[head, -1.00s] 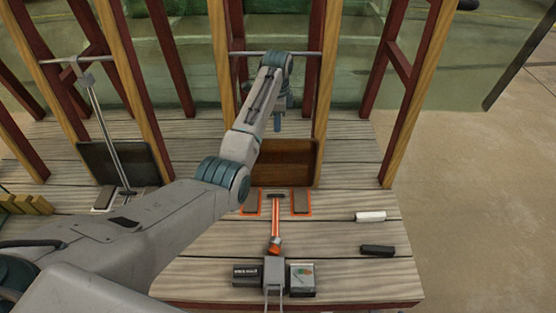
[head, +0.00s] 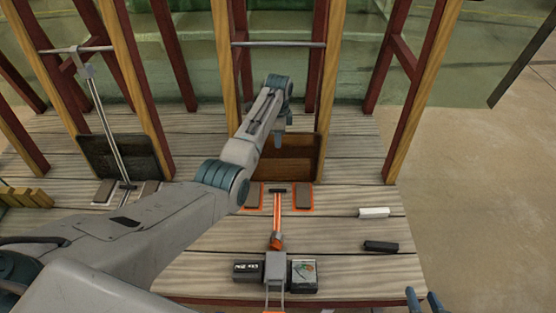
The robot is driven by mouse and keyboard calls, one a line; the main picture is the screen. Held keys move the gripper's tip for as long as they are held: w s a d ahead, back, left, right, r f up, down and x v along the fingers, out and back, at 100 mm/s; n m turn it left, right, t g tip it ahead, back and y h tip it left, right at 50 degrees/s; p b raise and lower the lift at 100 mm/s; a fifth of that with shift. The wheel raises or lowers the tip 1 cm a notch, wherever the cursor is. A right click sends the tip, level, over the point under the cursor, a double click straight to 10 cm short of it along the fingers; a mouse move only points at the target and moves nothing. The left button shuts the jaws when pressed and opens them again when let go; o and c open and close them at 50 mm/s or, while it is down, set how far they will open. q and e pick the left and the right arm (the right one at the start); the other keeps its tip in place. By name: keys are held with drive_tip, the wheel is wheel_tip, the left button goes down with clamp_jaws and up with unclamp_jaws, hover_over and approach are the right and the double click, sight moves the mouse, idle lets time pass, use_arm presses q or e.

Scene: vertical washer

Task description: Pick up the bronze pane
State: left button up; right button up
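The bronze pane, a brown rectangular panel (head: 303,167), stands upright behind the orange-edged pads between two wooden posts. My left arm crosses in front and hides its left part. My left gripper (head: 281,141) hangs at the pane's upper edge and overlaps it in the picture. Its fingers are too small to tell whether they are open or touching the pane. My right gripper (head: 424,301) shows only its two fingertips at the bottom right edge. They are apart with nothing between them, well away from the pane.
A dark pane (head: 110,148) leans at the left by a metal rod. An orange lever (head: 276,215) stands before the bronze pane. A white block (head: 374,213), a black block (head: 381,247) and two small boxes (head: 303,272) lie on the planks. A horizontal bar (head: 279,44) spans the posts.

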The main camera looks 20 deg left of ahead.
use_arm(q)
clamp_jaws()
drive_tip(key=shift+w+r, duration=0.2)
drive_tip(key=shift+r, duration=0.05)
idle(1.0)
drive_tip(key=shift+r, duration=0.1)
